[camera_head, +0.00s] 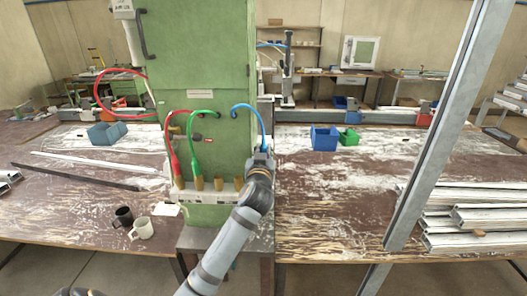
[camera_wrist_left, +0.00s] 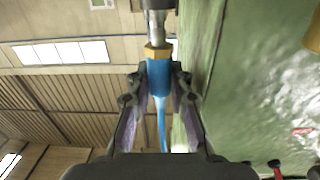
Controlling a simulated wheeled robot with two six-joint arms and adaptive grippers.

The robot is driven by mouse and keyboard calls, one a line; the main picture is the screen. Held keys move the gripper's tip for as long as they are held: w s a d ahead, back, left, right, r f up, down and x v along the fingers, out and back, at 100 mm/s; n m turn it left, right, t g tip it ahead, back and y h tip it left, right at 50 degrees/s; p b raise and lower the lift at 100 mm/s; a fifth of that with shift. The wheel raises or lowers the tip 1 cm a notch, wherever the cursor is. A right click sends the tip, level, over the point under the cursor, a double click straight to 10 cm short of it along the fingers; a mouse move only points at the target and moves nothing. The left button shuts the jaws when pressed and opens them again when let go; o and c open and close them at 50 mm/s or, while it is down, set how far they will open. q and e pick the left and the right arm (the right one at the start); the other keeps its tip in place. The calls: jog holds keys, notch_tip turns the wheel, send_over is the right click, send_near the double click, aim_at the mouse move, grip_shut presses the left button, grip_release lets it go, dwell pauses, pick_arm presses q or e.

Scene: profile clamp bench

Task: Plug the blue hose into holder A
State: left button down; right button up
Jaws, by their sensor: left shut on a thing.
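The blue hose (camera_head: 246,108) arches from the green cabinet down to my left gripper (camera_head: 260,160) at the cabinet's right edge. In the left wrist view, my left gripper (camera_wrist_left: 159,85) is shut on the blue sleeve (camera_wrist_left: 159,72) of the hose end. A brass nut (camera_wrist_left: 157,52) and a steel tip stick out beyond the fingers towards a dark part at the top edge. I cannot tell whether the tip is in that part. A pale holder rail (camera_head: 212,193) with brass sockets runs along the cabinet's front. I cannot read any holder letter. My right gripper is not in view.
A red hose (camera_head: 171,140) and a green hose (camera_head: 191,130) run down to the rail's left sockets. The green cabinet (camera_head: 200,60) stands close left of my gripper. A metal profile (camera_head: 450,120) slants up at the right.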

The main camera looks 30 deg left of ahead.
pick_arm(q)
jog(key=shift+f+b, duration=1.2)
jog(key=shift+f, duration=0.15)
dwell(1.5)
jog(key=c, duration=1.3)
grip_release()
jog(key=shift+o, duration=0.8)
jog(key=shift+w+d, duration=0.15)
jog(key=shift+d, duration=0.1)
jog(key=shift+a, duration=0.1)
jog(key=shift+s+d+f, duration=0.15)
jog(key=shift+s+d, duration=0.1)
jog(key=shift+s, duration=0.2)
jog(key=v, duration=0.8)
jog(key=shift+s+r, duration=0.15)
jog(key=shift+r, duration=0.1)
